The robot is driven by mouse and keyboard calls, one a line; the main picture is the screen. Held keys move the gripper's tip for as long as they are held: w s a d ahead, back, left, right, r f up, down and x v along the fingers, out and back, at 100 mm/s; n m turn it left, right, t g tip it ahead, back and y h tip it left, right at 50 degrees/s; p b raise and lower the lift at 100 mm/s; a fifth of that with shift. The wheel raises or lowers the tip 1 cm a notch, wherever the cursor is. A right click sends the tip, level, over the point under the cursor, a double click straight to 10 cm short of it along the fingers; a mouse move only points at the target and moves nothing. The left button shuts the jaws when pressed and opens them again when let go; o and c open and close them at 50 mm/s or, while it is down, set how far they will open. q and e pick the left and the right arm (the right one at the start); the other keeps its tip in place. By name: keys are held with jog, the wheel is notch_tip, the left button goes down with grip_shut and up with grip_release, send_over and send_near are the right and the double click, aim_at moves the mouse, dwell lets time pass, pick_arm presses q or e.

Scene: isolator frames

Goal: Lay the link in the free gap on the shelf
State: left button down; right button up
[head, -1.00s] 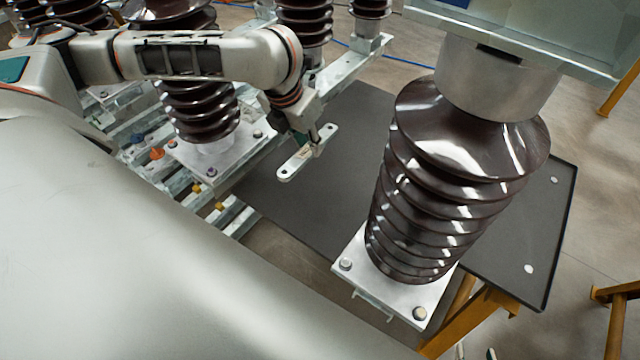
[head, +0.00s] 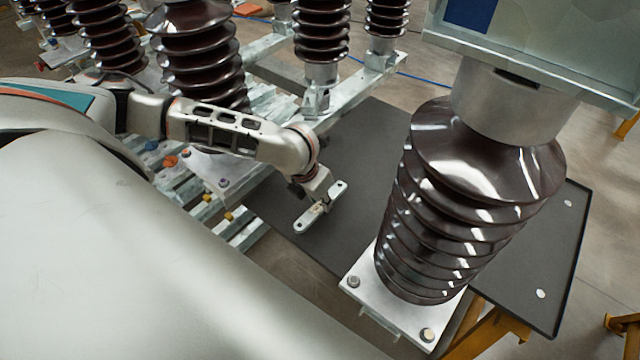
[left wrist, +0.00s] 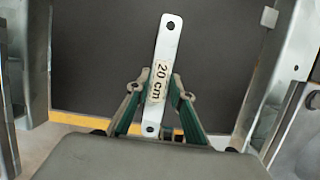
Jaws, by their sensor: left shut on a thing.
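The link is a flat silver bar (head: 302,226) with a hole at each end; its "20 cm" label reads in the left wrist view (left wrist: 168,38). My left gripper (head: 320,207) is shut on its middle; its green-edged fingers (left wrist: 160,92) sit either side of the bar. The link is over the near left part of a dark grey shelf-like board (head: 365,135). I cannot tell how high above it the link is. No distinct gap is clear on the board. My right gripper is not in view.
A large brown ribbed insulator (head: 470,190) on a white base plate (head: 405,318) stands right of the link and hides part of the board. More insulators (head: 195,50) and metal rails (head: 350,85) stand left and behind. Two white spots (head: 541,294) show on the board's right.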

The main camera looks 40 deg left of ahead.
aim_at(318, 206)
pick_arm(q)
jog(key=shift+f, duration=1.95)
jog(key=c, duration=2)
grip_release()
jog(key=shift+f, duration=0.15)
jog(key=shift+o, duration=1.2)
